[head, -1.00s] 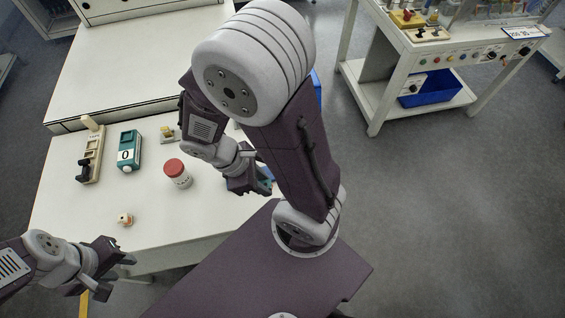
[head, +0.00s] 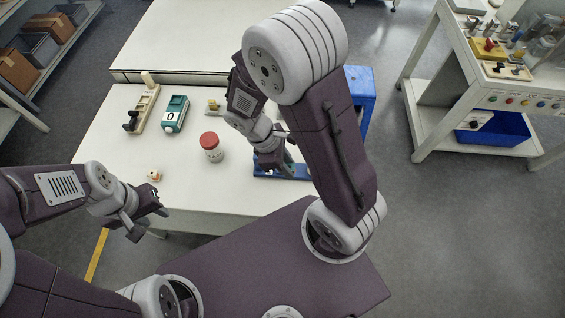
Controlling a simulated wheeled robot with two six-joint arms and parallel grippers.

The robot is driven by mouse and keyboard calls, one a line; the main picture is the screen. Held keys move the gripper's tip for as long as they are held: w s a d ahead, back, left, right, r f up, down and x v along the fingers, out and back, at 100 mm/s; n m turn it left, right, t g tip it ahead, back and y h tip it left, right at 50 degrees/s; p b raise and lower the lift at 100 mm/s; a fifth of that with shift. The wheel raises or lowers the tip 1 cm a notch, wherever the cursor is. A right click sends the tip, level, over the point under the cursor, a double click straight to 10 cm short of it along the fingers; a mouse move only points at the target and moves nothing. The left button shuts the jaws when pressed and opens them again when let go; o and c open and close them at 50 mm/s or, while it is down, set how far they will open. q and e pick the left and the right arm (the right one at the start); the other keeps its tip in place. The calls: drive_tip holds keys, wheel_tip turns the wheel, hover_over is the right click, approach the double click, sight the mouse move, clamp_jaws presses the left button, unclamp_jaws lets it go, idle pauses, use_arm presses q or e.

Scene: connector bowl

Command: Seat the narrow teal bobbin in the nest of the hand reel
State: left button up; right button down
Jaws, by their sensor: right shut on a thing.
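My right gripper (head: 271,161) is low over the right part of the white table, at a blue flat-based object (head: 292,173) that may be the hand reel. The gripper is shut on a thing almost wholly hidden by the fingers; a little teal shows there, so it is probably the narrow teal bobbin. I cannot tell whether it touches a nest. My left gripper (head: 146,212) is open and empty, off the table's front left edge.
A red-capped jar (head: 211,148) stands left of my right gripper. A small white and orange piece (head: 154,175) lies near the front edge.

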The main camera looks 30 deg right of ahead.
drive_tip(key=w+f, duration=0.2)
drive_tip(key=w, duration=0.2)
drive_tip(key=shift+w+d+f, duration=0.3)
drive_tip(key=shift+w+f, duration=0.1)
drive_tip(key=shift+w+d+f, duration=0.1)
drive_tip(key=shift+w+f, duration=0.1)
drive_tip(key=shift+w, duration=0.05)
wheel_tip(320, 180, down, 3)
drive_tip(key=shift+f, duration=0.5)
